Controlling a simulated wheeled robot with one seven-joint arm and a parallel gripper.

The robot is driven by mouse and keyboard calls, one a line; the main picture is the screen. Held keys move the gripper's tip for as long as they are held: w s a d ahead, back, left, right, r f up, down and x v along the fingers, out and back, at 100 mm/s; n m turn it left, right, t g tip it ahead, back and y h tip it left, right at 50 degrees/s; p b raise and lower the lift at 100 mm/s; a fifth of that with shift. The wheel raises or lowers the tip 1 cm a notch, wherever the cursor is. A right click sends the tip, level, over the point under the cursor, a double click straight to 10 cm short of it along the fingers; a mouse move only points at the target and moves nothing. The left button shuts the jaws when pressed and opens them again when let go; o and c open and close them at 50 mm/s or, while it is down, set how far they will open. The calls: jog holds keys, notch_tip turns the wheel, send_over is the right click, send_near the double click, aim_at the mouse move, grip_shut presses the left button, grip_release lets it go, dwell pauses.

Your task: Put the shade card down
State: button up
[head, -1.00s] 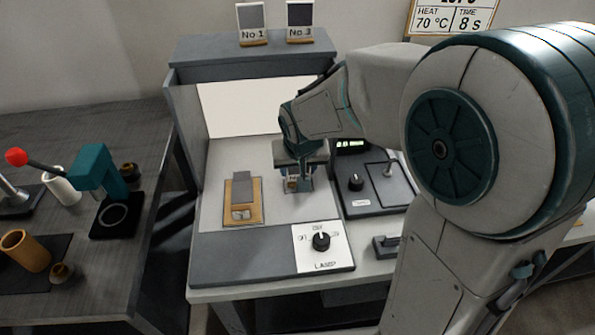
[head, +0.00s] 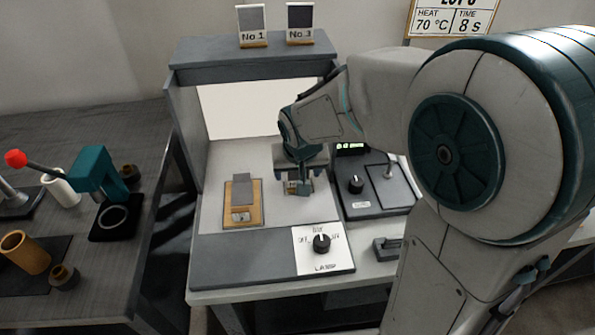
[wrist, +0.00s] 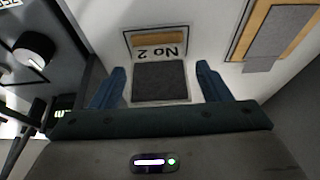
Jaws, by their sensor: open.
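The shade card (wrist: 160,81) shows in the wrist view as a dark grey patch with a white label reading "No 2" and a tan wooden strip. It stands or lies on the pale floor of the booth; I cannot tell how far it tilts. My gripper (wrist: 160,88) is open, with one blue finger on each side of the card and visible gaps between. In the head view my gripper (head: 299,188) is low over the booth floor and hides most of the card.
A wooden board with a grey swatch (head: 243,203) lies left of my gripper. A lamp knob (head: 321,243) is on the front panel. A black device with a knob (head: 375,188) stands close at right. Cards No 1 (head: 252,25) and No 3 (head: 300,23) stand on the booth top.

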jog(key=p+v, duration=0.1)
jog(key=v, duration=1)
jog(key=s+d+f+g, duration=0.1)
jog(key=s+d+f, duration=0.1)
jog(key=s+d, duration=0.3)
jog(key=s+d+f+g, duration=0.1)
jog(key=s+d+f, duration=0.2)
jog(key=s+d, duration=0.2)
jog(key=s, duration=0.3)
jog(key=shift+s+d+m, duration=0.2)
jog(key=shift+s+m, duration=0.1)
jog(key=shift+s, duration=0.1)
